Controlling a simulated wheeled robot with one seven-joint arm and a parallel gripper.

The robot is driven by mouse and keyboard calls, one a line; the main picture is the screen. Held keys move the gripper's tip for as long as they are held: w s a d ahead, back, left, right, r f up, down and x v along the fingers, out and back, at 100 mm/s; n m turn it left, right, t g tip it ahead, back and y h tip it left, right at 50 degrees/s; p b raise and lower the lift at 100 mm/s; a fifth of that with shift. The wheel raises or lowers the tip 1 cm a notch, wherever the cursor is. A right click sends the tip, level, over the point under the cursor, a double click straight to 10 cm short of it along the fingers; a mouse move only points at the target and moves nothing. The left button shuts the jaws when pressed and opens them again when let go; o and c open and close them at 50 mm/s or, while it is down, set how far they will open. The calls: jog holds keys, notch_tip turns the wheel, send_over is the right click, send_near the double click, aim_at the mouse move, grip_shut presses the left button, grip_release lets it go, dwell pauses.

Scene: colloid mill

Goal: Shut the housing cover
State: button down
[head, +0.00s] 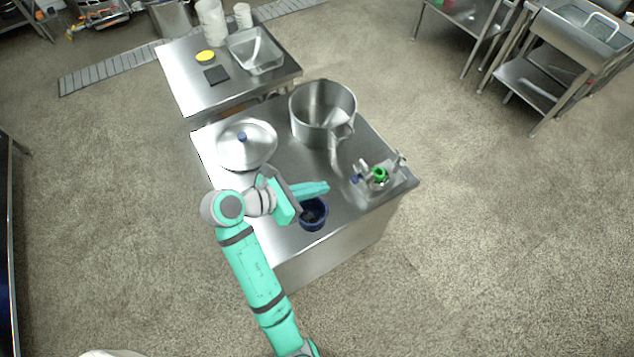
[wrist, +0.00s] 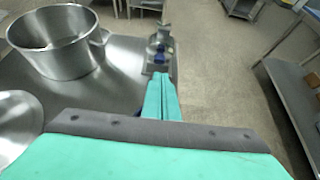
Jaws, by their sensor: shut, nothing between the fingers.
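A small metal mill (head: 378,177) with a green ring and a blue knob stands at the right corner of the metal table. It also shows in the wrist view (wrist: 160,46), beyond my fingertips. I cannot tell which of its parts is the housing cover, or how far open that cover is. My gripper (head: 327,187) is shut and empty, above the table to the left of the mill. In the wrist view its two teal fingers (wrist: 161,78) lie together and point toward the mill, apart from it.
A large steel pot (head: 322,112) stands behind the mill. A round lid (head: 246,152) with a blue knob lies at the left. A dark blue bowl (head: 313,222) sits just below my gripper. A second table (head: 185,75) holds a clear tray (head: 256,50) and stacked white cups (head: 211,20).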

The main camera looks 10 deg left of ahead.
aim_at(359, 174)
jog(key=x, duration=0.3)
jog(key=r+x, duration=0.1)
jog(key=x, duration=0.2)
jog(key=d+r+x, duration=0.1)
jog(key=x, duration=0.2)
jog(key=shift+w, duration=0.4)
jog(key=shift+w+d+r, duration=0.1)
jog(key=shift+w+d, duration=0.15)
jog(key=shift+w, duration=0.05)
